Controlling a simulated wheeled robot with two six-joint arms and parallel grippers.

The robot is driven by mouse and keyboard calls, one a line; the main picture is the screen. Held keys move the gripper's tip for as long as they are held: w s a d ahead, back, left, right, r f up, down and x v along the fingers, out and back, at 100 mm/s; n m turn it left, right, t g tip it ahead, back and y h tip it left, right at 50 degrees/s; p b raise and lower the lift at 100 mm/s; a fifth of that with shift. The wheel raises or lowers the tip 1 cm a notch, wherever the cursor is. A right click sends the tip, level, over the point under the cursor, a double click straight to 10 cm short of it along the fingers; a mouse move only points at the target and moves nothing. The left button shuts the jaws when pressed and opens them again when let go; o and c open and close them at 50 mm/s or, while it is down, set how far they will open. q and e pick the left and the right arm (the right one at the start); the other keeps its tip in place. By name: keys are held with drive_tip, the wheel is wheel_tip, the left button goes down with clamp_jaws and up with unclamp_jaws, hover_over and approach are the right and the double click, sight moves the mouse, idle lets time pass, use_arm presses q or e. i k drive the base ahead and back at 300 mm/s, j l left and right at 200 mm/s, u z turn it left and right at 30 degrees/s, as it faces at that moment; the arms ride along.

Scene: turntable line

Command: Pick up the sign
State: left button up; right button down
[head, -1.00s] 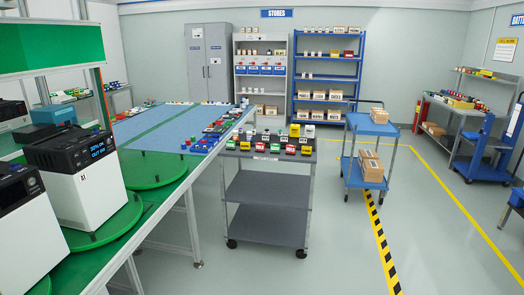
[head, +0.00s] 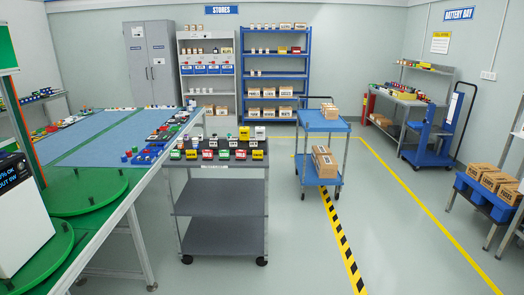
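Several signs are in view, and I cannot tell which one the task names. A blue STORES sign (head: 221,10) hangs high on the back wall. A blue BATTERY BAY sign (head: 459,14) is high on the right wall. A yellow-and-white notice (head: 441,42) is on the right wall below it. I see no loose sign that I can make out for certain. Neither of my grippers is in view.
A grey trolley (head: 220,202) with small coloured items on top stands in front. A blue trolley (head: 322,124) with boxes is behind it. A blue-topped table (head: 110,138) and green turntables (head: 88,190) are left. Boxes sit on a rack (head: 490,200) right. Floor is clear centre-right.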

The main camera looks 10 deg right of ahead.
sight(207, 155)
drive_tip(key=i+z, duration=0.25)
drive_tip(key=i, duration=0.3)
drive_tip(key=i+j+z, duration=0.25)
drive_tip(key=i, duration=0.3)
drive_tip(key=i+j+z, duration=0.25)
drive_tip(key=i, duration=0.25)
